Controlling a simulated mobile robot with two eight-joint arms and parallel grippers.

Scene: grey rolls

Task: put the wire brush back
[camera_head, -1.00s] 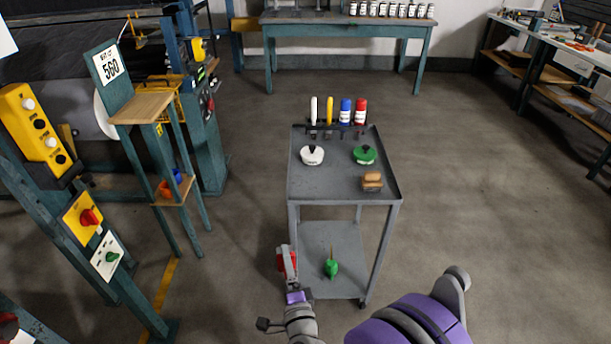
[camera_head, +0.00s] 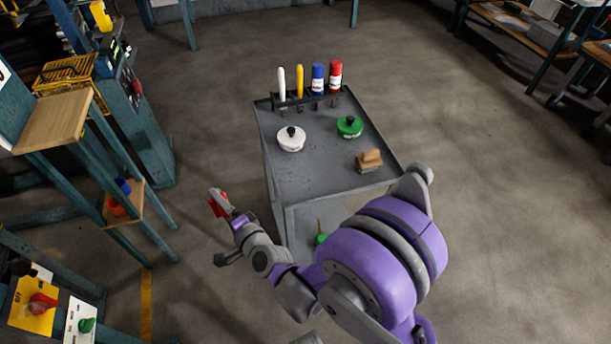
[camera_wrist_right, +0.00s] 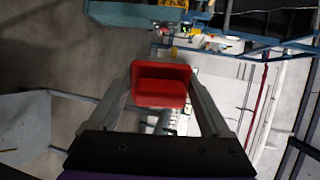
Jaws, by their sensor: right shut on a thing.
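My right gripper (camera_head: 226,204) is shut on a red block-like thing (camera_head: 214,206), off the left side of the grey cart, above the floor. In the right wrist view the red thing (camera_wrist_right: 161,84) sits between the two fingers, with a raised rim and a darker recess. I cannot tell from its visible side whether it is the wire brush. A wooden block-shaped piece (camera_head: 369,161), like a brush, lies on the right front of the cart top (camera_head: 312,178); its underside is hidden. My left gripper is out of view.
At the cart's back edge a rack (camera_head: 309,102) holds a white and a yellow handled tool and blue and red cans. A white pot (camera_head: 291,140) and a green pot (camera_head: 349,127) stand on top. A wooden-topped stand (camera_head: 55,119) is at left. Floor right is clear.

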